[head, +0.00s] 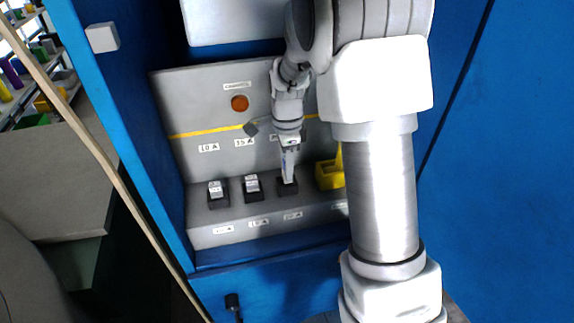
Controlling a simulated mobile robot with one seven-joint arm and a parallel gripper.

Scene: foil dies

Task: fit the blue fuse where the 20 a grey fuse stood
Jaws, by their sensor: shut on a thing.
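My gripper (288,178) points down at the rightmost of three dark sockets (287,188) on the grey ledge. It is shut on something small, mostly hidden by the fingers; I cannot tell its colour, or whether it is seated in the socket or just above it. Two pale fuses stand upright in the other sockets, one on the left (216,189) and one in the middle (252,185). No fuse that is clearly blue shows in view.
A yellow holder (329,175) stands right of the third socket, partly behind my arm. The grey back panel (190,110) carries an orange lamp (239,103), labels and a yellow stripe. Blue cabinet walls (120,100) close in both sides. A shelf with coloured items (45,100) stands far left.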

